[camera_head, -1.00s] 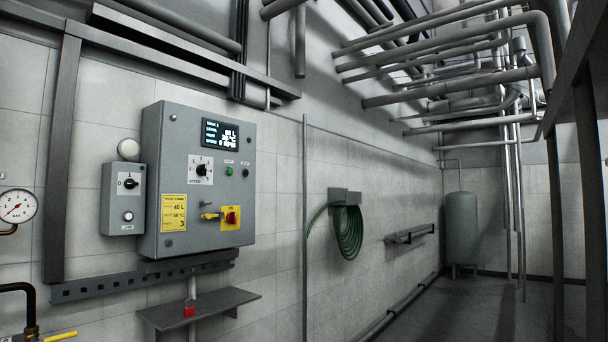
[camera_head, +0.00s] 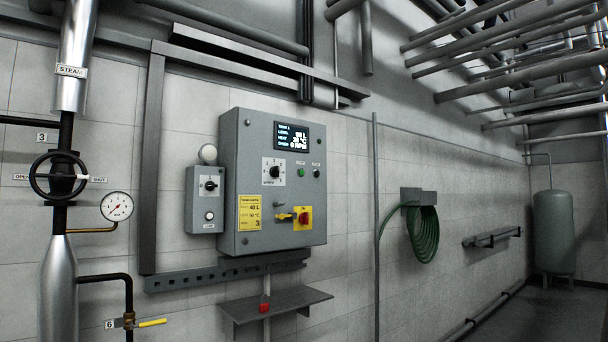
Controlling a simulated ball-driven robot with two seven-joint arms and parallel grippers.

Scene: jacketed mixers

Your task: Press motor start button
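The grey control panel (camera_head: 240,225) hangs on the tiled wall, left of the picture's middle. Near its upper right is a green button (camera_head: 301,173), with a black button (camera_head: 316,173) beside it; the small labels above them are too small to read. A lit display (camera_head: 292,137) sits above, with a last line that looks like 0 RPM. A black speed knob (camera_head: 274,171) is left of the buttons. A red rotary switch on a yellow plate (camera_head: 303,217) is below, with a yellow key-like piece at its left. Neither gripper is in view.
A small grey switch box (camera_head: 206,200) adjoins the panel's left. A shelf (camera_head: 275,304) with a red padlock (camera_head: 264,305) juts out below. A steam pipe with a black handwheel (camera_head: 60,176) and a gauge (camera_head: 117,206) stand left. A green hose (camera_head: 424,233) hangs right.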

